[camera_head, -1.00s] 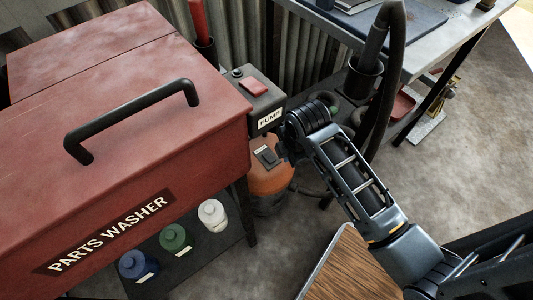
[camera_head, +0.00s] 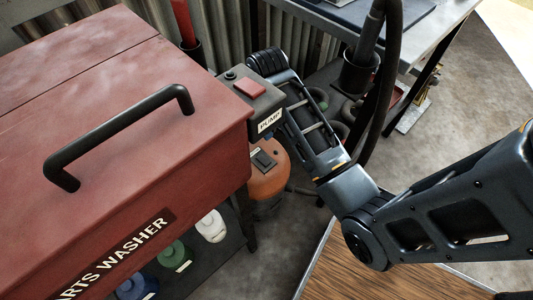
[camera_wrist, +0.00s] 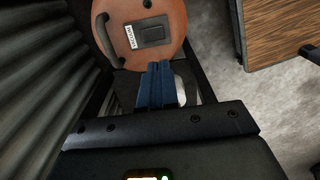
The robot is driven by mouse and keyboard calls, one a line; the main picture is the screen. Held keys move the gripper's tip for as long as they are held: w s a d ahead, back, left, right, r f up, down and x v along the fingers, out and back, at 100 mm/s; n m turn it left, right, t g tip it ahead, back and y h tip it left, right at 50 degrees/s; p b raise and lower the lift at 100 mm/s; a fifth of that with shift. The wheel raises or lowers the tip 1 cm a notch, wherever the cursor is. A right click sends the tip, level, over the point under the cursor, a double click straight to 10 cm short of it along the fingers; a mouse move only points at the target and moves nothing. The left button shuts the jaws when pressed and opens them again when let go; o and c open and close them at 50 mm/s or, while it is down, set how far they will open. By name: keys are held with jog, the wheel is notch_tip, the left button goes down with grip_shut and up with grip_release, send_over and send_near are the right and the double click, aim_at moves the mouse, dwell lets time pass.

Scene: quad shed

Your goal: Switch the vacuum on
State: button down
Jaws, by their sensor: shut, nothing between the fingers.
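The vacuum is an orange canister (camera_head: 268,183) on the floor beside the parts washer, partly hidden by the washer and pump box. A dark switch (camera_head: 264,159) sits on its top. In the wrist view the vacuum's round orange top (camera_wrist: 178,22) shows the black switch plate (camera_wrist: 151,32), a small white label beside it and a dark handle. My gripper (camera_wrist: 161,66) is shut and empty. Its blue fingers point toward the vacuum, their tips appearing just below the switch in the picture; contact cannot be told. In the head view my fingers are hidden.
The red parts washer (camera_head: 120,120) fills the left, with a pump box (camera_head: 262,105) bearing a red button close to my arm. Bottles (camera_head: 211,226) stand on its lower shelf. A dark hose (camera_head: 385,90) and a workbench (camera_head: 440,25) are to the right.

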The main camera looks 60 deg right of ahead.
aim_at(267, 162)
notch_tip(267, 162, down, 14)
jog(key=b, duration=0.4)
jog(key=shift+f, duration=0.1)
dwell(0.5)
jog(key=shift+w+d+r+p, duration=0.2)
jog(key=shift+w+r+p, duration=0.15)
jog(key=shift+w, duration=0.3)
